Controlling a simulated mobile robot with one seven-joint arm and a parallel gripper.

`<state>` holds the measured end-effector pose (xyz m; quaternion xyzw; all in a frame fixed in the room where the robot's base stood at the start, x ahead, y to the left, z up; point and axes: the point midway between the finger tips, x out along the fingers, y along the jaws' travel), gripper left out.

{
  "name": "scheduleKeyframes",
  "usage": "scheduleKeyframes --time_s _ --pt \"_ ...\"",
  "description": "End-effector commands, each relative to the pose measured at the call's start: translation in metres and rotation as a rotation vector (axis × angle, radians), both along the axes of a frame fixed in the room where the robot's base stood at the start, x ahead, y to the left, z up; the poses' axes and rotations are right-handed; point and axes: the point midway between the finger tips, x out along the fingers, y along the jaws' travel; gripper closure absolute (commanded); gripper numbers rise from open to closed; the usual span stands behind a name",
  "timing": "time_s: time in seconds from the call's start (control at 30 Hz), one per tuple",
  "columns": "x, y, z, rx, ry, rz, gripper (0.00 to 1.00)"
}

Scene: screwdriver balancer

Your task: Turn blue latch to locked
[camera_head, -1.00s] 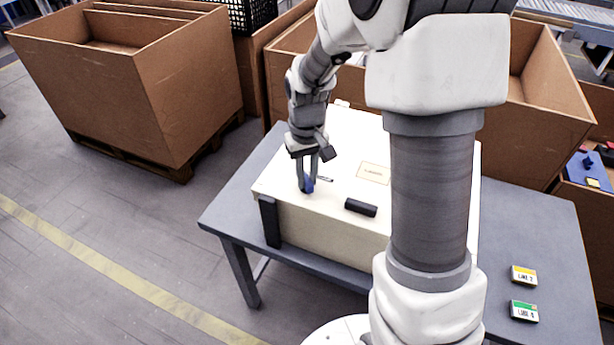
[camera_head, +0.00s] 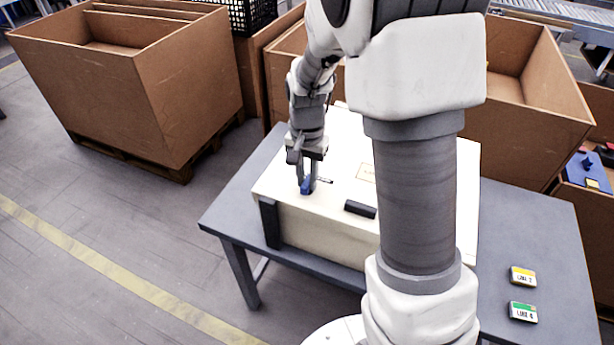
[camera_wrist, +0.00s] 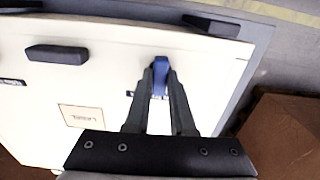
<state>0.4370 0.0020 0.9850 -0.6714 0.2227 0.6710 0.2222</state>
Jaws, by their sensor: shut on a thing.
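The blue latch (camera_head: 306,186) sits on top of the cream box (camera_head: 335,160), near its front left corner. In the wrist view the blue latch (camera_wrist: 160,76) shows between the two dark fingers, its far end sticking out beyond their tips. My gripper (camera_head: 307,184) points down at the latch and is shut on it; it also shows in the wrist view (camera_wrist: 160,72). A small dark mark or label lies beside the latch, partly hidden by the fingers, so I cannot read it.
A black handle (camera_head: 360,209) is on the box lid, right of the latch. The box stands on a grey table (camera_head: 235,205). Two small label blocks, yellow (camera_head: 523,276) and green (camera_head: 523,312), lie at the table's right. Large brown crates (camera_head: 170,100) stand behind and left.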

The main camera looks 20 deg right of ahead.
Motion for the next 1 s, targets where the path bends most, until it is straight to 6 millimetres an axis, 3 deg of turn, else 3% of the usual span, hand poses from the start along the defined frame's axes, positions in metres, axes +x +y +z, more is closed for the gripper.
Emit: scheduleKeyframes --time_s 0.6,0.63,0.77,1.0 --pt "0.0005 0.0 0.0005 0.0 -0.001 -0.043 1.0" --pt "0.0005 0.0 0.0005 0.0 -0.001 -0.043 0.74" --pt "0.0004 0.0 0.0004 0.0 -0.001 -0.042 0.51" --pt "0.0002 0.0 0.0002 0.001 -0.001 -0.041 0.47"
